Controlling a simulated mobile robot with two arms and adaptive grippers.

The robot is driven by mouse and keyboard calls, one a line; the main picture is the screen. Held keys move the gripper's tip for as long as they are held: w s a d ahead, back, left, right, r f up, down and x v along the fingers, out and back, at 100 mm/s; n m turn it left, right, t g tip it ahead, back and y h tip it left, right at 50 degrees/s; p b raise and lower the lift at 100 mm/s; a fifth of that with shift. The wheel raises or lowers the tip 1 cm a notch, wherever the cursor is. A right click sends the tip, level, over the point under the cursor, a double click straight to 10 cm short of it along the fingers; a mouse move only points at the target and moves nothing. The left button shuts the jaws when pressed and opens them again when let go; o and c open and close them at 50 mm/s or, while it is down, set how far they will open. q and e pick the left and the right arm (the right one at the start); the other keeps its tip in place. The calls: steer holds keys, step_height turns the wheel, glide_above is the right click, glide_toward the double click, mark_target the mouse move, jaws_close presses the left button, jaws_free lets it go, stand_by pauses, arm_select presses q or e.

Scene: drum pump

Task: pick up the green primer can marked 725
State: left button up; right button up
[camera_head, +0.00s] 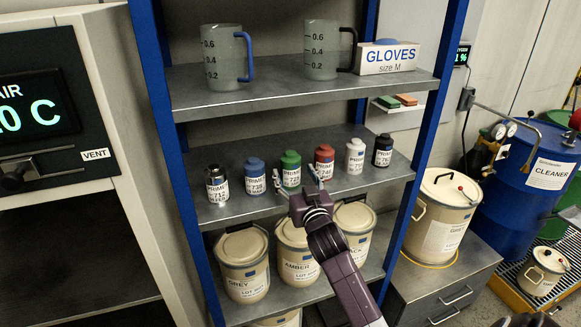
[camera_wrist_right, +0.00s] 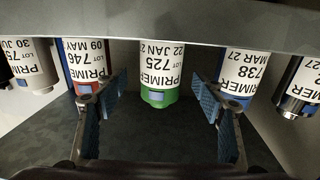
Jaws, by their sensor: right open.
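The green primer can (camera_head: 290,172) marked 725 stands upright on the middle shelf, in a row of primer cans. My right gripper (camera_head: 292,184) is open in front of it, with one finger on each side of the can in the picture. In the right wrist view, which shows the cans upside down, the green can (camera_wrist_right: 161,72) appears centred between the spread fingers (camera_wrist_right: 160,98). No contact between the fingers and the green can shows. My left gripper is not in view.
The blue can (camera_head: 255,177) marked 738 and the red can (camera_head: 324,160) marked 746 stand close on either side. A dark-capped can (camera_head: 217,186), a white can (camera_head: 355,157) and a black can (camera_head: 383,151) share the shelf. Jugs (camera_head: 222,60) stand above; buckets (camera_head: 243,265) stand below.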

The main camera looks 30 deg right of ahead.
mark_target(293, 172)
steer(key=x, duration=0.2)
steer(key=shift+w+p, duration=0.3)
steer(key=shift+w+d, duration=0.15)
steer(key=shift+w, duration=0.25)
steer(key=c, duration=1.1)
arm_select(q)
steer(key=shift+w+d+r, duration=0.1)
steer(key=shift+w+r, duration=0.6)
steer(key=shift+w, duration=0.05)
arm_select(e)
steer(key=c, duration=0.4)
